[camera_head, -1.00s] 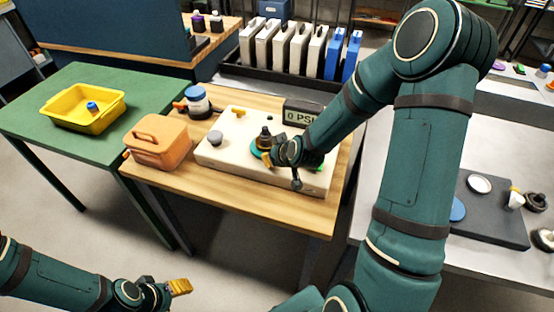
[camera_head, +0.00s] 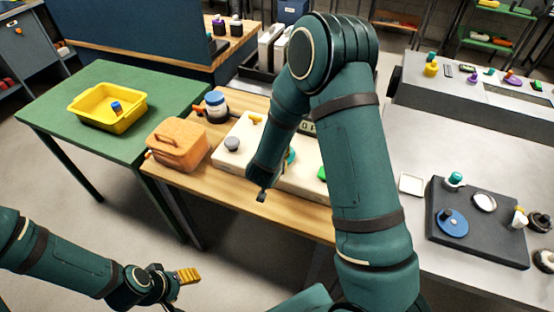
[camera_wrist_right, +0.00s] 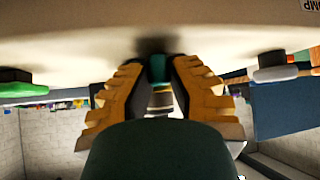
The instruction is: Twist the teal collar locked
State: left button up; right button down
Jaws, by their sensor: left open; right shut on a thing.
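The teal collar (camera_head: 291,155) shows as a small sliver on the cream pump box (camera_head: 233,160), mostly hidden behind my right arm. In the right wrist view, my right gripper (camera_wrist_right: 158,78) has its yellow fingers on either side of the teal collar (camera_wrist_right: 158,68), shut on it close against the cream surface. The right fingers are hidden in the head view. A display (camera_head: 308,127) on the box is mostly covered, so its reading cannot be read. My left gripper (camera_head: 187,276) is open and empty, low in front of the wooden table.
An orange case (camera_head: 178,143) and a blue-lidded jar (camera_head: 216,106) stand left of the box on the wooden table. A yellow bin (camera_head: 88,120) sits on the green table. A dark tray (camera_head: 470,247) with several parts lies at the right.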

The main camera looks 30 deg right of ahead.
jog(key=shift+w+m, duration=0.2)
jog(key=shift+m, duration=0.1)
jog(key=shift+p, duration=0.3)
jog(key=c, duration=0.9)
grip_release()
jog(key=shift+o, duration=0.2)
jog(key=v, duration=1.2)
jog(key=shift+a, duration=0.2)
jog(key=shift+w+f, duration=0.1)
jog(key=shift+w, duration=0.05)
